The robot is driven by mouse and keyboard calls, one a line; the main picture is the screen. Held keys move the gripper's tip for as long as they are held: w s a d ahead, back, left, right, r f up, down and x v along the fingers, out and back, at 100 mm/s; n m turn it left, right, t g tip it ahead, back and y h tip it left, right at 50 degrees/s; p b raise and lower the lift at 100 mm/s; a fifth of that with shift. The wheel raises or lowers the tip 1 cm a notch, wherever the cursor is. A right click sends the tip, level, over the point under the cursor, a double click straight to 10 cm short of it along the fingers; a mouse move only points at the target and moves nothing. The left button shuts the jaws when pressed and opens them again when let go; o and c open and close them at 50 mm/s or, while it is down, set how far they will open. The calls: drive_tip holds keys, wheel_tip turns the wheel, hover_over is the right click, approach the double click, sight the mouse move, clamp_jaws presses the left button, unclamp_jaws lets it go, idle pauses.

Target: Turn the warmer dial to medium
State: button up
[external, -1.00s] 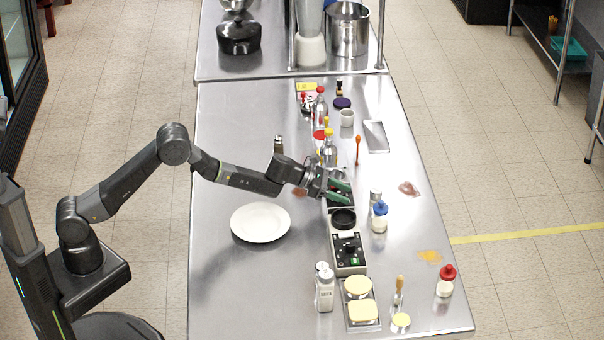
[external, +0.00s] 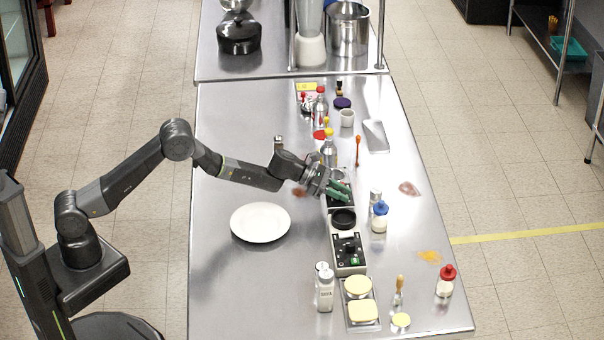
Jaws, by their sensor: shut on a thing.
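Two small warmer units with black control panels stand in a line on the steel counter. The near unit (external: 348,251) shows a black dial (external: 348,246), a green switch and a round black plate (external: 343,218) behind its panel. The far unit (external: 341,205) is mostly covered by my gripper (external: 343,192). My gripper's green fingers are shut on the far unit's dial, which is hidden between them. The dial's setting cannot be read.
A white plate (external: 260,223) lies left of the units. A blue-capped jar (external: 379,217) and a small shaker (external: 375,196) stand close on the right. Bottles (external: 328,150) stand behind. A white shaker (external: 324,288) and yellow-topped pieces (external: 358,288) are in front.

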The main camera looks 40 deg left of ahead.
drive_tip(key=shift+w+r+m+g+h+p, duration=0.1)
drive_tip(key=shift+r+m+g+h+p, duration=0.2)
drive_tip(key=shift+m+g+p, duration=0.65)
drive_tip(key=shift+f+m+g+p, duration=0.15)
drive_tip(key=shift+m+g+p, duration=0.4)
drive_tip(key=shift+g+p, duration=0.15)
drive_tip(key=shift+f+m+g+h, duration=0.15)
drive_tip(key=shift+m+g+h, duration=0.25)
drive_tip(key=shift+m+g, duration=1.2)
drive_tip(key=shift+g, duration=0.25)
drive_tip(key=o, duration=1)
drive_tip(key=b+v, duration=0.2)
drive_tip(key=v, duration=1.1)
drive_tip(key=shift+a+r, duration=0.3)
drive_tip(key=shift+a, duration=0.05)
